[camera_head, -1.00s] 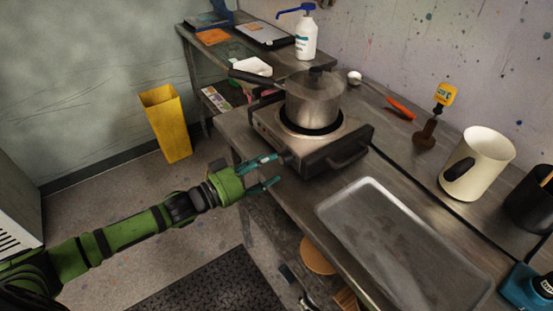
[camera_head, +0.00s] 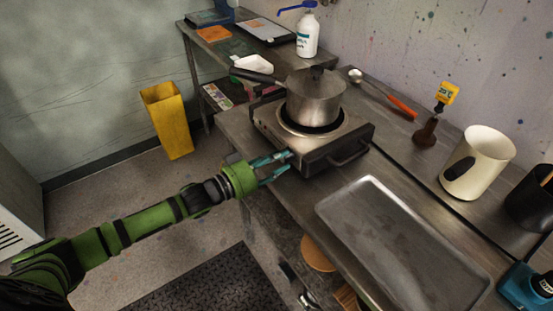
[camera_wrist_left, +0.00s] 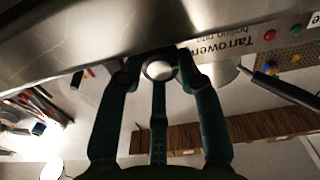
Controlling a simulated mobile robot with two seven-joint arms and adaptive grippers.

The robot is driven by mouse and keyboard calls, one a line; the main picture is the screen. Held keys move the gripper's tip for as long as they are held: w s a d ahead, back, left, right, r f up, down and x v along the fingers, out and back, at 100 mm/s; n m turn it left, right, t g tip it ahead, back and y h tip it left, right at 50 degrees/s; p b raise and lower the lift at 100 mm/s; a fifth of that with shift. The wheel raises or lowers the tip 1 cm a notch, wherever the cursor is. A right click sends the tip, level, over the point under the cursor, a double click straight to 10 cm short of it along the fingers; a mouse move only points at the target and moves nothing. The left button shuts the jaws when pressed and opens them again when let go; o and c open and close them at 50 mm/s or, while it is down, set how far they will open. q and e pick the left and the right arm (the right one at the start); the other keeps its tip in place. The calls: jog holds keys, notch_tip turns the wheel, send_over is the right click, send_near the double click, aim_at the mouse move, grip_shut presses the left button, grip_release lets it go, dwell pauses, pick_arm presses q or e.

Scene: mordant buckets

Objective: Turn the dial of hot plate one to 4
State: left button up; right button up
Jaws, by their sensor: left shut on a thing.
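My left gripper (camera_head: 288,161) reaches the panel from the left and is shut on the dial. Its teal fingers (camera_wrist_left: 160,82) sit around the dial in the wrist view. The dial's number marks cannot be read, and the fingers hide the dial in the head view. My right gripper is not in view.
A dark bar handle (camera_head: 350,152) juts from the hot plate's front, right of my fingers. A metal tray (camera_head: 400,240) lies nearer on the bench. A cream jug (camera_head: 485,160) stands at right. A yellow bin (camera_head: 167,120) is on the floor at left.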

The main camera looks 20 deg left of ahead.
pick_arm(q)
jog(key=shift+w+r+m, duration=0.1)
jog(key=shift+r+m, duration=0.2)
jog(key=m, duration=0.2)
jog(key=shift+r+m, duration=0.1)
jog(key=shift+m, duration=0.3)
jog(key=m, duration=0.4)
jog(key=shift+d+m, duration=0.1)
jog(key=shift+m, duration=0.2)
jog(key=m, duration=0.3)
jog(key=shift+m, duration=0.3)
jog(key=m+b, duration=0.1)
jog(key=m, duration=0.2)
jog(key=shift+m, duration=0.3)
jog(key=m, duration=0.2)
jog(key=m+b, duration=0.1)
jog(key=m, duration=0.3)
jog(key=shift+d+f+b, duration=0.1)
jog(key=shift+f+b, duration=0.2)
jog(key=shift+b, duration=0.05)
jog(key=m+b, duration=0.1)
jog(key=m, duration=0.3)
jog(key=shift+f+m, duration=0.15)
jog(key=shift+m, duration=0.15)
jog(key=shift+s+f+m+b, duration=0.15)
jog(key=shift+m+b, duration=0.4)
jog(key=shift+m, duration=0.75)
jog(key=shift+s, duration=0.1)
